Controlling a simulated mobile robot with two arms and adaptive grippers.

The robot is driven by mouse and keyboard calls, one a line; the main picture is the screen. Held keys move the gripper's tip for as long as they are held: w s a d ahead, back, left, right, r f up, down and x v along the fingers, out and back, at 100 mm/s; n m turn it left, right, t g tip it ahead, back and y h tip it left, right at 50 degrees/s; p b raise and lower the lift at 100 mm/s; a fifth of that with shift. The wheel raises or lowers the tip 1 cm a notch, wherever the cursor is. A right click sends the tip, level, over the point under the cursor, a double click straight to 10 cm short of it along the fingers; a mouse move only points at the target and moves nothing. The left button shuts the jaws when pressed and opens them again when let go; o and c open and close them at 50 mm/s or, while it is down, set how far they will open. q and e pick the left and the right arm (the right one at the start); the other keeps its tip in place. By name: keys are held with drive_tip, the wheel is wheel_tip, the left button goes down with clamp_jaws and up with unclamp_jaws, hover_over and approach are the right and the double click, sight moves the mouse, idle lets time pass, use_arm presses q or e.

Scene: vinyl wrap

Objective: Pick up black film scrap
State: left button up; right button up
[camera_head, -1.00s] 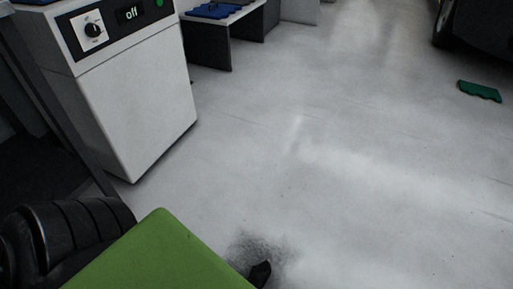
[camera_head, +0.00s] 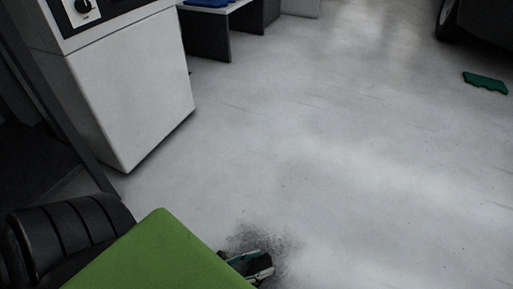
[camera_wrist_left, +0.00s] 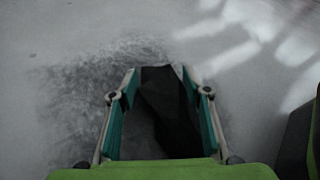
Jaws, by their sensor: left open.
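The black film scrap (camera_wrist_left: 168,105) is a dark folded piece on the grey floor, seen in the left wrist view between the two teal-edged fingers of my left gripper (camera_wrist_left: 160,77). The fingers are open, one on each side of it. Whether they touch it I cannot tell. In the head view my left gripper (camera_head: 250,265) is at the bottom, low near the floor, and mostly hides the scrap. My right gripper is not in view.
A white machine (camera_head: 128,90) with a dial stands at the upper left. A low bench (camera_head: 206,35) with something blue is behind it. A green piece (camera_head: 486,82) lies at the far right near a car wheel (camera_head: 449,16). The floor between is clear.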

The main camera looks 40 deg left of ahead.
use_arm(q)
drive_tip(key=shift+w+d+f, duration=0.15)
drive_tip(key=shift+w, duration=0.15)
drive_tip(key=c, duration=0.5)
